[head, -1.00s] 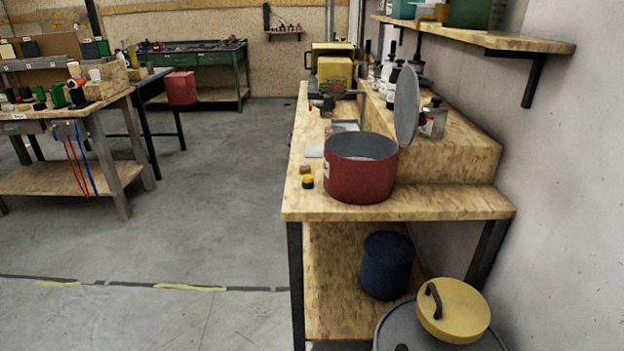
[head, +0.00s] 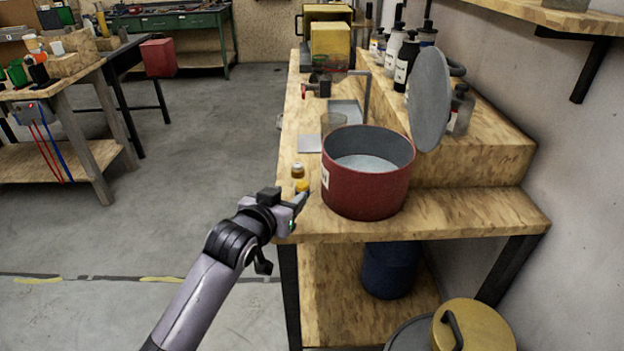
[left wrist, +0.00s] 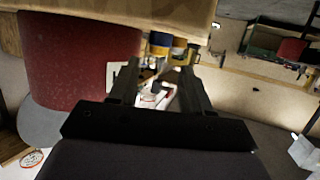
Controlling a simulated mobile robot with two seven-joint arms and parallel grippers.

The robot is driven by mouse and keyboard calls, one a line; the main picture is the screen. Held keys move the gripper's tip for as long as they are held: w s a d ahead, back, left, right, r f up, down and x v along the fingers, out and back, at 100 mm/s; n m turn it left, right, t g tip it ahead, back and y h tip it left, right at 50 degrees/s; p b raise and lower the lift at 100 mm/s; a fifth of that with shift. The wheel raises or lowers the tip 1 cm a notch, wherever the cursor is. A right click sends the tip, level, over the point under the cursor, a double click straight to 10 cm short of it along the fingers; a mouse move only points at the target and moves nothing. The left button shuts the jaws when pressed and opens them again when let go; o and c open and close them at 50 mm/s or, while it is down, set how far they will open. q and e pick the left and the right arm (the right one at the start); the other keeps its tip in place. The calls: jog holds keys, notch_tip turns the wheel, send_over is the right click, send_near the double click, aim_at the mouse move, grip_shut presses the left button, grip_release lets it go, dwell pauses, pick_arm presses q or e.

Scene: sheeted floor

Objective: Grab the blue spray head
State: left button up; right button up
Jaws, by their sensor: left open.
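No piece is clear enough in the head view to name as the blue spray head. Small yellow and amber pieces (head: 299,172) stand near the table's left edge, beside the red pot. The nearest is partly hidden by my left gripper (head: 295,208). In the left wrist view, a small blue and yellow piece (left wrist: 160,40) shows beyond the fingers, with orange-brown pieces next to it. I cannot tell if its blue part is the spray head. My left gripper (left wrist: 160,72) is open and empty, at the table's near left corner. My right gripper is not in view.
A large red pot (head: 366,190) with its grey lid (head: 430,100) raised stands close right of the gripper. Bottles (head: 406,62) stand on the raised wooden step. A blue bin (head: 390,272) is below. The floor to the left is clear.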

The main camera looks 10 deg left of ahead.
aim_at(300, 189)
pick_arm(q)
jog(key=shift+w, duration=0.3)
jog(key=shift+f+x, duration=0.2)
jog(key=shift+x, duration=1.35)
jog(key=shift+f+x, duration=0.15)
jog(key=shift+x, duration=1.35)
jog(key=shift+s+d, duration=0.15)
jog(key=c, duration=0.8)
